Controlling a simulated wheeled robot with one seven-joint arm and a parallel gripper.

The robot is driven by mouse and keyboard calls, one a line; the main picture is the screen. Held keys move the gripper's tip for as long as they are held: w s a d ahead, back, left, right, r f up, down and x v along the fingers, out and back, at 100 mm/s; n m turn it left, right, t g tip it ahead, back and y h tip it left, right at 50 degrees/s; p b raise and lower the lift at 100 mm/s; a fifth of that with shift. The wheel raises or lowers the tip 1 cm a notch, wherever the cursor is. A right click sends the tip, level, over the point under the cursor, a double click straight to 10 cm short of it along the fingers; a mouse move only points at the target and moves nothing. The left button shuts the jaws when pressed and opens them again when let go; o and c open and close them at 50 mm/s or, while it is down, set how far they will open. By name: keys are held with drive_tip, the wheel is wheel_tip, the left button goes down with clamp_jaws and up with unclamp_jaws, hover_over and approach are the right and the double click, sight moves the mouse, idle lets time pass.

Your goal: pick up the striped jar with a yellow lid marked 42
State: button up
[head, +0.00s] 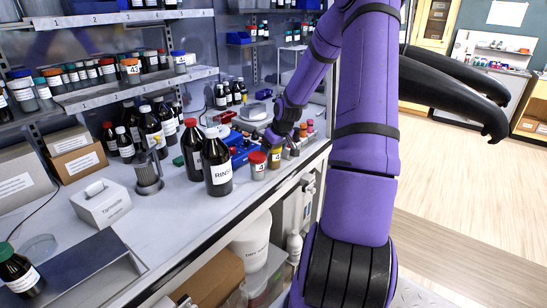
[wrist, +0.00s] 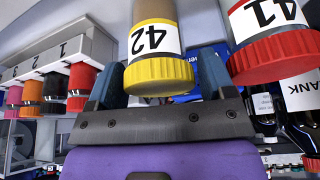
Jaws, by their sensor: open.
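The jar with a yellow lid (wrist: 158,72) stands upside down in the wrist view, its white label reading 42. Its body above the label looks tan; I cannot make out stripes. In the head view the yellow-lidded jar (head: 274,161) stands near the bench's front edge. My gripper (wrist: 158,82) is open, with one blue finger on each side of the jar; I cannot tell whether they touch it. In the head view my gripper (head: 277,138) is just behind the jar and partly hidden by my arm.
A red-lidded jar marked 41 (wrist: 270,45) stands close beside the yellow-lidded one; it also shows in the head view (head: 258,164). A dark RINSE bottle (head: 217,165) stands left of them. A numbered rack (wrist: 60,48) with several coloured lids is on the other side.

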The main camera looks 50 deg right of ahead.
drive_tip(key=shift+x, duration=0.85)
drive_tip(key=c, duration=0.7)
